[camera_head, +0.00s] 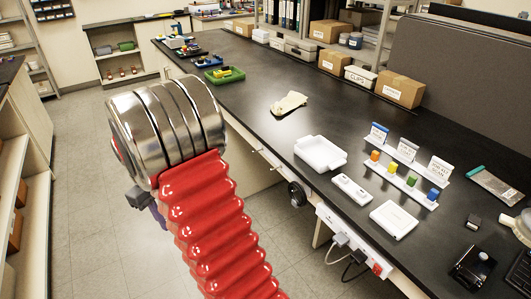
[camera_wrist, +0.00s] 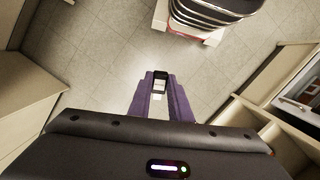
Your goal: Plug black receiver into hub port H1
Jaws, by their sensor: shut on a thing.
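In the wrist view my gripper (camera_wrist: 161,80) has two purple fingers shut on a small dark piece with a pale face, the black receiver (camera_wrist: 161,77). It is held over the floor, away from the bench. In the head view only a bit of purple shows behind my arm, so the receiver is hidden there. A long white block (camera_head: 351,189) with small dark marks lies near the bench's front edge and looks like the hub. Its port labels are too small to read, so I cannot tell which is H1.
The black bench (camera_head: 280,90) runs along the right. Near the hub are a white tray (camera_head: 320,153), a flat white box (camera_head: 394,219) and colored blocks on a white rack (camera_head: 403,178). A power strip (camera_head: 350,243) with plugs hangs on the bench front. The aisle floor is clear.

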